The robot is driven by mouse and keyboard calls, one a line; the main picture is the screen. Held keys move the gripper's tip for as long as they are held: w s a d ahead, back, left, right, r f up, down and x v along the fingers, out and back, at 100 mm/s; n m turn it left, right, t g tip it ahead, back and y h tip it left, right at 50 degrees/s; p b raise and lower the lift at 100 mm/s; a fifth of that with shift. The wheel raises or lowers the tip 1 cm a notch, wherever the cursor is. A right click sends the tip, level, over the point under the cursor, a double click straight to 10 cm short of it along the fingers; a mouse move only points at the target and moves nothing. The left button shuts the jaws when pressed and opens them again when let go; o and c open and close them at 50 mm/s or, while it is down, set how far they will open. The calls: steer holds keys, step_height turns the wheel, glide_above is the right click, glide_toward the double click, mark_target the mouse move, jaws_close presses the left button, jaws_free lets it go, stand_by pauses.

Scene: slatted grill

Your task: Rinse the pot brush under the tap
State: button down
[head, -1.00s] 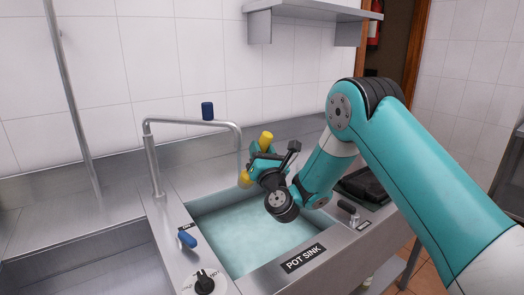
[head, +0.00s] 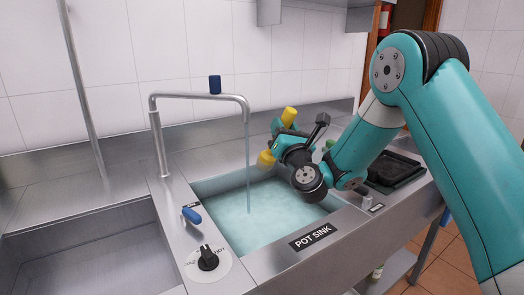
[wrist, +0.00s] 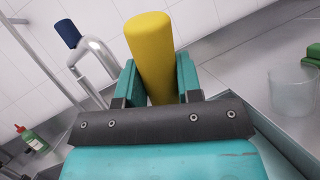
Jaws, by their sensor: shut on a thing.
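The pot brush shows as a yellow piece (head: 289,116) above my gripper and a yellow piece below it; the gripper hides the part between. My gripper (head: 280,136) is shut on it over the pot sink. In the wrist view the thick yellow piece (wrist: 152,50) stands between the two teal fingers. The tap (head: 200,96) arches over the sink, and a thin water stream (head: 248,165) falls from its spout. The brush's lower end is just right of the stream in the picture; I cannot tell their depth gap. Bristles are not clearly visible.
The pot sink (head: 313,237) holds pale blue-green water. A blue-handled lever (head: 191,215) and a black dial (head: 208,258) sit on the ledge at left. A black tray (head: 396,171) lies at right. The wrist view shows a clear container (wrist: 292,92) and a green bottle (wrist: 32,142).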

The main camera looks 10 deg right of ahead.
steer(key=s+d+b, duration=0.1)
steer(key=b, duration=0.1)
steer(key=s+d+b, duration=0.1)
steer(key=s+b, duration=0.1)
steer(key=shift+d, duration=0.25)
stand_by(1.3)
steer(key=s+d+r, duration=0.3)
steer(key=r, duration=0.1)
steer(key=shift+s+d, duration=0.15)
steer(key=shift+s, duration=0.25)
stand_by(0.4)
